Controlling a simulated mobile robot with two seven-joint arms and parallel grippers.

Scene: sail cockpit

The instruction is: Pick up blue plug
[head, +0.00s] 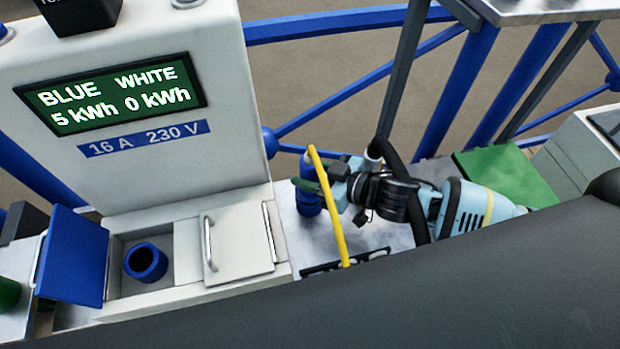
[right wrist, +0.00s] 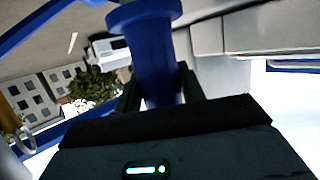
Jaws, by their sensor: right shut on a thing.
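The blue plug (head: 308,196) is upright right of the pedestal in the head view, with a yellow cable (head: 333,215) running from near its top down in front of my gripper. My right gripper (head: 318,184) comes in from the right and is shut on the plug. In the right wrist view the plug (right wrist: 152,50) stands between the two dark fingers (right wrist: 160,90). I cannot tell whether its lower end touches the grey surface. A round blue socket (head: 146,262) sits in a recess of the pedestal, its blue lid (head: 72,255) standing open.
The white pedestal (head: 225,110) has a display reading BLUE 5 kWh, WHITE 0 kWh. A closed white lid (head: 238,240) with a handle lies right of the socket. Blue rails (head: 350,22) run behind. A green panel (head: 505,175) lies at the right.

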